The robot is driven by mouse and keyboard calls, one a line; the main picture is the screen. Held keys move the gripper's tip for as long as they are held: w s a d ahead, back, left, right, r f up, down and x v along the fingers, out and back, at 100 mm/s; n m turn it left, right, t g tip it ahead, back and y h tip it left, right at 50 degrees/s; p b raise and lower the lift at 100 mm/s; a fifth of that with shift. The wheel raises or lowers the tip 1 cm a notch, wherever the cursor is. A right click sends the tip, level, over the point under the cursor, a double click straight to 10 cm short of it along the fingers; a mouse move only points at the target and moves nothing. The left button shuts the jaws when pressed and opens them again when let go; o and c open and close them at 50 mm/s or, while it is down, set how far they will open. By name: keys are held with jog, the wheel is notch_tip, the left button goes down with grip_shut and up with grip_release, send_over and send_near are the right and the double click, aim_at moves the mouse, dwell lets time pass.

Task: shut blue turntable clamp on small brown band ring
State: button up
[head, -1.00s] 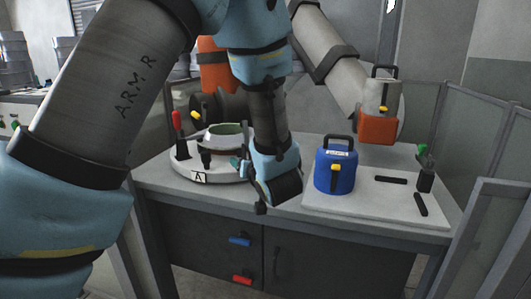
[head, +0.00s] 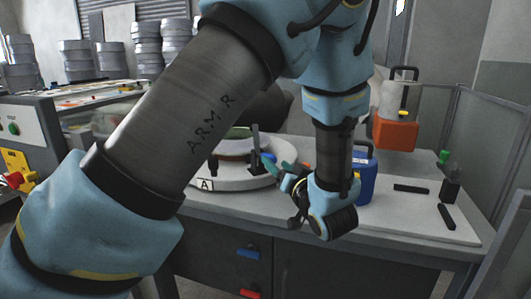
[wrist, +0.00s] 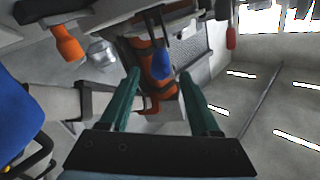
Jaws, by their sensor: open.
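The round white turntable (head: 240,180), with a label A on its rim, stands on the table in the head view. The small ring (head: 238,158) on it shows a brownish band, partly hidden by my arm. A dark upright clamp part (head: 255,138) stands at the ring's right. The blue clamp handle (wrist: 162,60) shows in the wrist view just beyond and between my fingertips, apparently untouched. My gripper (wrist: 160,78) is open with teal fingers apart; in the head view it (head: 278,167) is at the turntable's right edge. Whether the clamp touches the ring is unclear.
A blue jug (head: 368,180) stands close behind my wrist. An orange-based container (head: 396,134), black bars (head: 411,189) and a green-topped clamp (head: 444,158) are at the right. A red handle (wrist: 231,37) shows in the wrist view. Glass panels edge the table.

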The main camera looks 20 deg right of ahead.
aim_at(265, 153)
jog(key=w+p, duration=0.1)
jog(key=w, duration=0.7)
jog(key=shift+w+d, duration=0.15)
jog(key=shift+w, duration=0.2)
jog(key=shift+c, duration=0.2)
grip_shut()
dwell(0.8)
